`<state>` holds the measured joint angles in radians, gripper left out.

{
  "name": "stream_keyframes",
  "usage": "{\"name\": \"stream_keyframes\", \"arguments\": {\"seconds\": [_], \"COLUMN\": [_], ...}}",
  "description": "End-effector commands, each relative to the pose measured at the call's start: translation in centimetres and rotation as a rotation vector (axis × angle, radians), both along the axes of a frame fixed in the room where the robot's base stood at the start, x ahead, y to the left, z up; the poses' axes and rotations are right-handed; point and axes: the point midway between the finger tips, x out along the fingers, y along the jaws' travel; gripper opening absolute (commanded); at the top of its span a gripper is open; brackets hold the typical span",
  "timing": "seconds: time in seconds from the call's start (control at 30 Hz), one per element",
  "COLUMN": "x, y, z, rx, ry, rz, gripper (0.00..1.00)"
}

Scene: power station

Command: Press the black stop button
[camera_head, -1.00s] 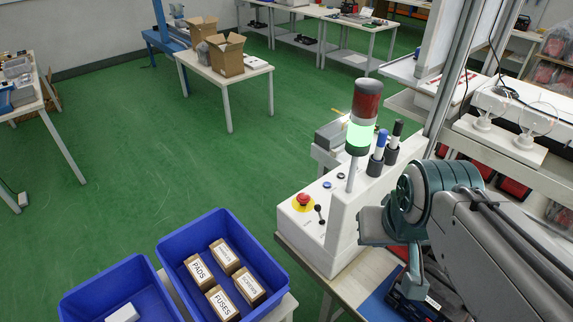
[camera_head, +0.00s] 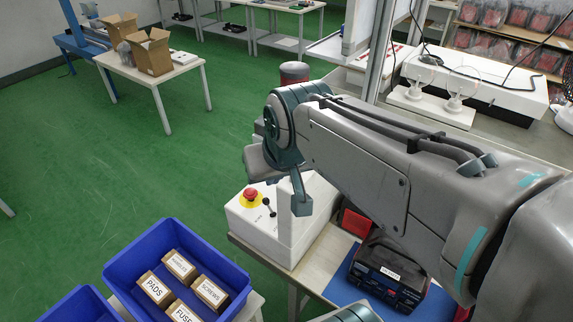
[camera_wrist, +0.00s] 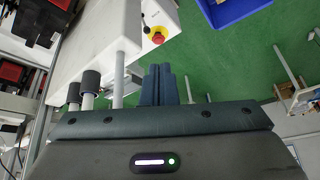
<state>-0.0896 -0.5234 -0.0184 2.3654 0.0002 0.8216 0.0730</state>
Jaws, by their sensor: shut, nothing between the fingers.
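The white control box (camera_head: 285,222) stands on the bench, partly behind my arm in the head view. A red mushroom button on a yellow base (camera_head: 250,194) and a small black lever (camera_head: 267,204) show at its near end. I cannot make out the black stop button in either current view; my arm covers much of the panel. In the wrist view, the control box (camera_wrist: 100,40) lies at upper left with the red button (camera_wrist: 158,38) above my fingers. My gripper (camera_wrist: 165,68) is shut and empty, apart from the red button.
The signal tower (camera_head: 294,72) is mostly hidden behind my arm; its pole (camera_wrist: 120,75) stands close left of the fingers. Dark-capped posts (camera_wrist: 90,82) are further left. A blue bin (camera_head: 185,260) holds several labelled boxes. Green floor (camera_head: 150,165) is open to the left.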

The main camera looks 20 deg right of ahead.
Motion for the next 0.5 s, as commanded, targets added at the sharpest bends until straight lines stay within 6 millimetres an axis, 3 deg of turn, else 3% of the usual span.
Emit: {"name": "stream_keyframes", "arguments": {"seconds": [0.1,0.23,0.5], "x": [5.7,10.8,18.0], "y": [2.3,4.2,2.1], "z": [1.4,2.7,0.1], "rx": [0.045,0.086,0.063], "ry": [-0.074,-0.131,-0.072], "rz": [0.004,-0.010,-0.144], "gripper": [0.00,0.00,0.00]}}
